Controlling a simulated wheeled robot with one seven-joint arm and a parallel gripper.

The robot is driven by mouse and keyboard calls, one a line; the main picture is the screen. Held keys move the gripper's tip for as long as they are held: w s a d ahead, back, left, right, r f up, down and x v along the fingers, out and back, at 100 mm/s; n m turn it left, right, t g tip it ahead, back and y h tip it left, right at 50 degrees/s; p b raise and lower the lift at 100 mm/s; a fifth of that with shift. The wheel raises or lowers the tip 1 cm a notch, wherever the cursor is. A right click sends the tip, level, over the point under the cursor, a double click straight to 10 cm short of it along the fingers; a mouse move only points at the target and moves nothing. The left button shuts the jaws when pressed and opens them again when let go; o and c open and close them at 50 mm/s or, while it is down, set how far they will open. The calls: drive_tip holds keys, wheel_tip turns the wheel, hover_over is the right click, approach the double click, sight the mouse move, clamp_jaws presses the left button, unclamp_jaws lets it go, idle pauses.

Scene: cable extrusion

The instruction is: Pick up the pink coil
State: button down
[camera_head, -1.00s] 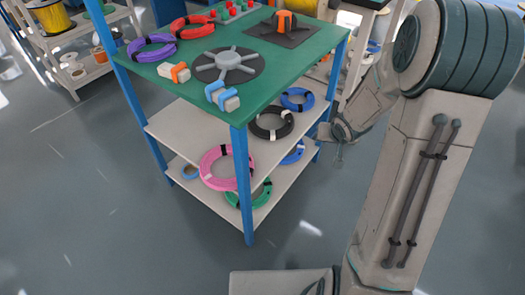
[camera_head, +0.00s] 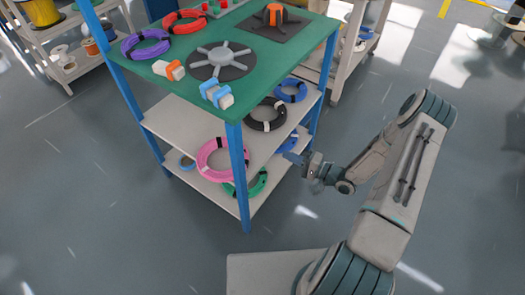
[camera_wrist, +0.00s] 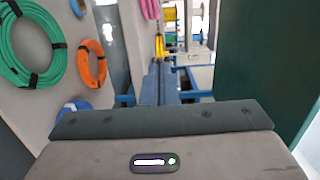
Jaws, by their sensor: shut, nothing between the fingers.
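The pink coil (camera_head: 202,160) is at the near corner of the rack, partly behind the blue corner post. Its ring overlaps the front edge of the middle shelf (camera_head: 180,118); I cannot tell exactly how it rests. My gripper (camera_head: 290,157) is shut and empty at the right side of the rack, beside a blue coil (camera_head: 287,146) and apart from the pink coil. In the wrist view its fingers (camera_wrist: 160,82) are together. A pink thing (camera_wrist: 150,9) shows at the top there; I cannot tell whether it is the coil.
The blue corner post (camera_head: 238,175) stands between my gripper and the pink coil. A black coil (camera_head: 266,126) and another blue coil (camera_head: 291,97) lie on the middle shelf. A green coil (camera_head: 259,184) lies below. The green tabletop (camera_head: 270,68) is overhead.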

sight(258, 157)
drive_tip(key=b+x, duration=0.2)
drive_tip(key=x, duration=0.8)
drive_tip(key=shift+s+a, duration=0.1)
drive_tip(key=shift+a, duration=0.15)
drive_tip(key=shift+s+a, duration=0.85)
drive_tip(key=shift+s, duration=0.15)
drive_tip(key=shift+s+a+b, duration=0.3)
drive_tip(key=shift+s+a, duration=0.05)
drive_tip(key=shift+s, duration=0.05)
drive_tip(key=shift+r, duration=0.1)
